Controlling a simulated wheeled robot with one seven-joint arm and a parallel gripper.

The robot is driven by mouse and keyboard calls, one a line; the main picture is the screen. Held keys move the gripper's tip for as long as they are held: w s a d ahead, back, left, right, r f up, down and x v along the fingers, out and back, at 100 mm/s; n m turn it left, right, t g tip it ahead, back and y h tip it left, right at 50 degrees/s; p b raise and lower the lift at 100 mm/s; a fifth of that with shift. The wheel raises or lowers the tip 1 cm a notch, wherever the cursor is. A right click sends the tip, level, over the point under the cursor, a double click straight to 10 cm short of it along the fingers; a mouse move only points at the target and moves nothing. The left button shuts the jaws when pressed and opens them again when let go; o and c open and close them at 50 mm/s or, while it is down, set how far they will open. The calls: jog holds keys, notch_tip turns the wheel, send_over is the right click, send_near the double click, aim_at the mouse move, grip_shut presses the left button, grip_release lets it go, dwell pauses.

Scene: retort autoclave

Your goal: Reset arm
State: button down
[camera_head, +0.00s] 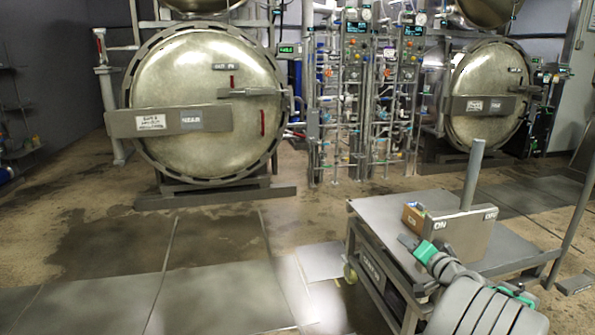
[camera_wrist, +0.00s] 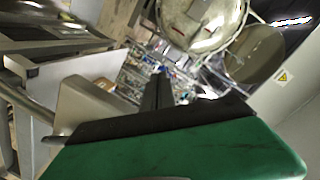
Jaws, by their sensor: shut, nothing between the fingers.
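My gripper (camera_head: 408,241) is at the lower right of the head view, over the near left part of a grey cart. In the wrist view its dark fingers (camera_wrist: 158,92) are together and empty, in front of the green gripper body. A grey box (camera_head: 458,238) marked ON at the left and OFF at the right stands on the cart, just beyond my gripper. A thick grey lever (camera_head: 473,176) rises from it, nearly upright. My gripper appears apart from the box and lever. The box seems to show at the left of the wrist view (camera_wrist: 88,104).
The grey cart (camera_head: 375,212) has a small orange-brown box (camera_head: 413,218) on top. Large round retort doors stand at the left (camera_head: 200,85) and right (camera_head: 488,75), with a pipe and valve rack (camera_head: 350,110) between. The floor left of the cart is clear.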

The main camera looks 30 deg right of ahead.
jog(key=w+a+r+n+g+y+p, duration=0.2)
jog(key=w+a+r+p, duration=0.15)
jog(key=a, duration=0.55)
jog(key=w+a+r+n+g+y+p, duration=0.2)
jog(key=w+a+n+p, duration=0.15)
jog(key=a, duration=0.65)
jog(key=w+a+r+n+g+y+p, duration=0.1)
jog(key=w+a+r+n+p, duration=0.2)
jog(key=a, duration=0.6)
jog(key=s+a+r+n+g+p, duration=0.1)
jog(key=s+a+r+g+p, duration=0.15)
jog(key=a, duration=0.45)
jog(key=s+a+r+n+g+p, duration=0.1)
jog(key=s+a+p, duration=0.1)
jog(key=a+p, duration=0.35)
jog(key=s+a+r+n+g+p, duration=0.2)
jog(key=s+a+r+g+p, duration=0.1)
jog(key=s+a, duration=0.6)
jog(key=s+p, duration=0.1)
jog(key=s, duration=0.3)
jog(key=shift+s+a+g, duration=0.15)
jog(key=shift+a+g, duration=0.2)
jog(key=shift+a, duration=0.05)
jog(key=shift+n, duration=0.25)
